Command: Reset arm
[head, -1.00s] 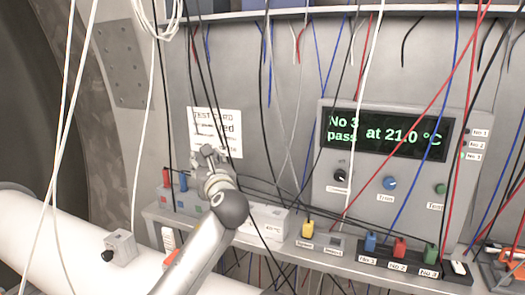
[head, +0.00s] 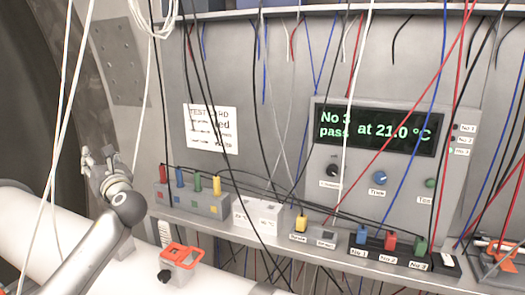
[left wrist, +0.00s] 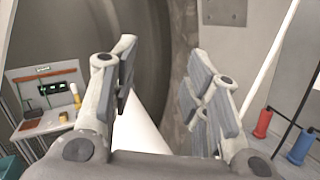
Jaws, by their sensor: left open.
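My left gripper (head: 103,160) is at the left of the head view, in front of the dark tunnel wall and to the left of the plug box. In the left wrist view it also shows (left wrist: 162,92), its two fingers wide apart with nothing between them. My left arm reaches up to it from the bottom left, across the white pipe. My right gripper is in neither view.
A grey plug box (head: 185,207) and the shelf lie right of my gripper, below a test card (head: 211,130). A display (head: 375,128) reads "No 3 pass at 21.0 °C". An orange clamp (head: 180,254) sits on the pipe (head: 120,262). Loose cables hang throughout.

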